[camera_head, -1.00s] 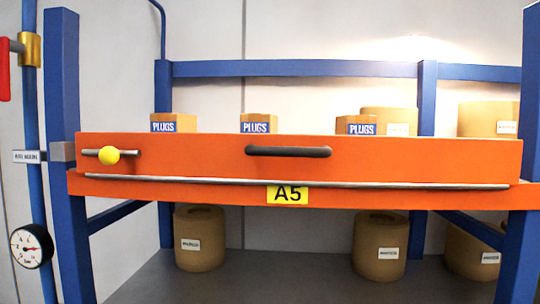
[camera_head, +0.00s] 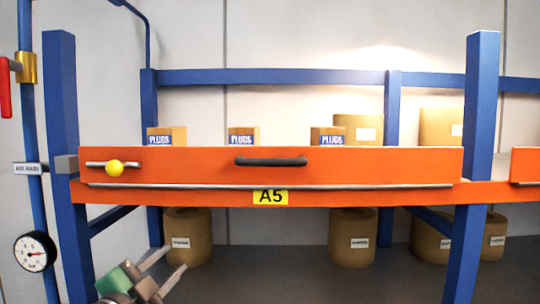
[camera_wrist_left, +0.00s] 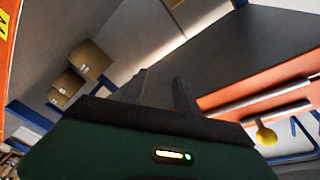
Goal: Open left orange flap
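The orange flap (camera_head: 200,174) stands upright across the front of the rack, with a dark bar handle (camera_head: 270,161) in its middle. A yellow ball knob (camera_head: 115,168) sits on a short metal bar at its left end. The knob also shows at the right of the left wrist view (camera_wrist_left: 265,134), next to an orange edge. My left gripper (camera_head: 176,258) is low at the left, below the flap and the knob and apart from both. Its two fingers are spread with nothing between them. My right gripper is not in view.
Small PLUGS boxes (camera_head: 241,137) stand behind the flap. Brown rolls (camera_head: 351,238) stand on the lower shelf. Blue posts (camera_head: 60,150) flank the flap, and a gauge (camera_head: 35,251) hangs at far left. A second orange flap (camera_head: 528,165) begins at right.

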